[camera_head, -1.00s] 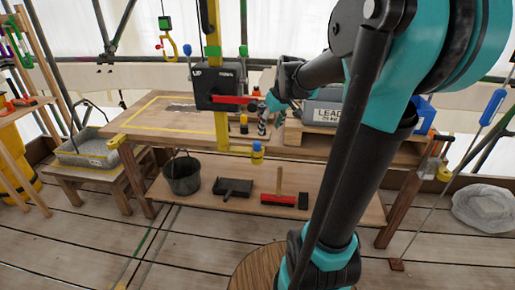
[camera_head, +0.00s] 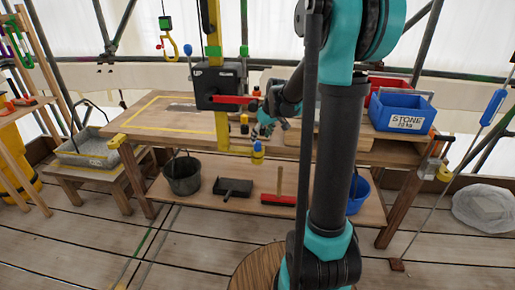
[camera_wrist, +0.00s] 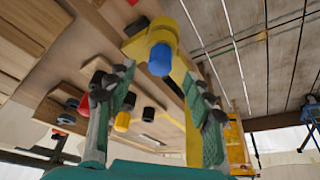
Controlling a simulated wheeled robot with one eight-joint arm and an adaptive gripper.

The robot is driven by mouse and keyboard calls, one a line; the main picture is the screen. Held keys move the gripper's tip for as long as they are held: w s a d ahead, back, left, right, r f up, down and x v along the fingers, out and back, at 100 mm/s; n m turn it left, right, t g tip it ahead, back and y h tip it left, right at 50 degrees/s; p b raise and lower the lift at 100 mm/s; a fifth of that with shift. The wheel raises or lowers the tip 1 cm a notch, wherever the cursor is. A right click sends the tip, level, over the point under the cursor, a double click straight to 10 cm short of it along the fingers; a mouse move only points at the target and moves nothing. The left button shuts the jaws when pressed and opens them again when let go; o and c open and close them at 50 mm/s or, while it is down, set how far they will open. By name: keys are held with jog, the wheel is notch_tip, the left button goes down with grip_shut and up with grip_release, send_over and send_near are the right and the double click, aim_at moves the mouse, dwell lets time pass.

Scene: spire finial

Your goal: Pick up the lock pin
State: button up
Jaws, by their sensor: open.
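The lock pin appears to be the blue-capped piece (camera_wrist: 160,59) in a yellow holder at the upper middle of the wrist view. It also shows in the head view (camera_head: 257,147), at the front of the workbench beside the yellow post. I cannot tell how deep the pin sits, as only its blue cap shows. My gripper (camera_wrist: 157,80) is open and empty, with the blue cap ahead of and between its two teal-padded fingers, apart from them. In the head view my gripper (camera_head: 266,128) is just above and beside the cap.
A yellow post (camera_head: 221,130) with a black box (camera_head: 218,84) and red lever (camera_head: 234,99) stands close on the left. Small yellow and black-capped pieces (camera_wrist: 122,121) lie on the bench. A blue stone bin (camera_head: 402,112) stands right.

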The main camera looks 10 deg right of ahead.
aim_at(258, 142)
jog(key=shift+x, duration=2.65)
jog(key=shift+w+a+r, duration=0.1)
jog(key=shift+w+a, duration=0.05)
jog(key=shift+w, duration=0.05)
jog(key=shift+c, duration=0.3)
grip_shut()
